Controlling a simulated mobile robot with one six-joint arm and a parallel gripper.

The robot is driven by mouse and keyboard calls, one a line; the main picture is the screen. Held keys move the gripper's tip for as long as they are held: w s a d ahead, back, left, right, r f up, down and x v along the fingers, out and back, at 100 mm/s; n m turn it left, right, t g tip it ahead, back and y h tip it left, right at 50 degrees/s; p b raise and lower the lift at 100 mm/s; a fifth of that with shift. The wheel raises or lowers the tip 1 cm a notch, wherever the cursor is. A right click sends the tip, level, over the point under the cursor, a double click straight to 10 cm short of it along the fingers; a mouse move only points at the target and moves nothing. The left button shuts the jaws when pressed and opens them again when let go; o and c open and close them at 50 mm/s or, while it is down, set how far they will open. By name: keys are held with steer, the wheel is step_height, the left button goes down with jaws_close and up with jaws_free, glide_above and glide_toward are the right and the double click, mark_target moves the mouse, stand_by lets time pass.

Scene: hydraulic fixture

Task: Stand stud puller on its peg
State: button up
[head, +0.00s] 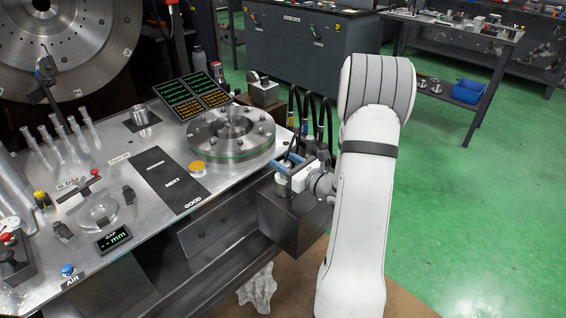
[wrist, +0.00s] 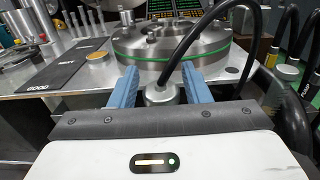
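My gripper (head: 283,164) is at the right edge of the bench, above a dark box. In the wrist view its two blue fingers (wrist: 160,84) stand apart, one on each side of a silver cylindrical piece with a black hose, which looks like the stud puller (wrist: 160,96). Narrow gaps seem to show beside it, but I cannot tell whether the fingers touch it. Its lower part is hidden behind my gripper's body. In the head view, its pale body is mostly covered by the gripper. I cannot make out the peg for certain.
The dark box (head: 294,222) sticks out from the bench side. A round steel flange (head: 231,134) with a green band stands on the bench, left of my gripper. Several black hoses (head: 310,115) rise close behind my gripper. A black mat (head: 168,180) lies farther left.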

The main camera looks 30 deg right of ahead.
steer(key=shift+o, duration=0.9)
